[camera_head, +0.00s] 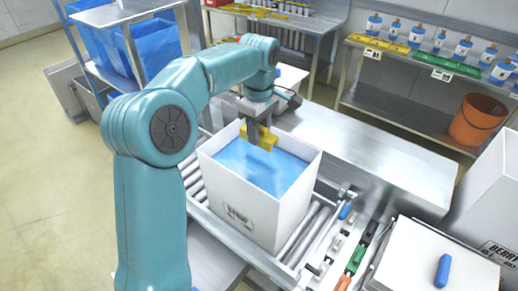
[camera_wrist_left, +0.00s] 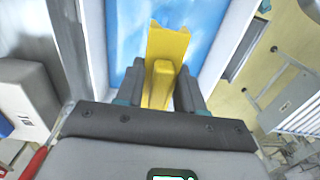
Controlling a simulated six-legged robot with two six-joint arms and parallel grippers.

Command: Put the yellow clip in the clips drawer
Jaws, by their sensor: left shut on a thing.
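The yellow clip (camera_head: 265,140) is held between the fingers of my left gripper (camera_head: 256,132), over the open white box (camera_head: 236,207) with a blue liner (camera_head: 268,172). In the left wrist view, the clip (camera_wrist_left: 166,50) stands out beyond the closed fingers (camera_wrist_left: 160,92), with the blue liner (camera_wrist_left: 130,32) behind it. I cannot tell whether the clip touches the liner or the box wall. A narrow row with coloured clips (camera_head: 356,258) lies at the lower right; I cannot tell whether it is the clips drawer. My right gripper is not in view.
The white box stands on a roller conveyor (camera_head: 313,234). A metal bench (camera_head: 350,150) lies behind it. A white box with a blue object (camera_head: 443,270) on top is at the lower right. Shelves with bottles (camera_head: 463,48) and an orange bucket (camera_head: 478,120) stand at the back right.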

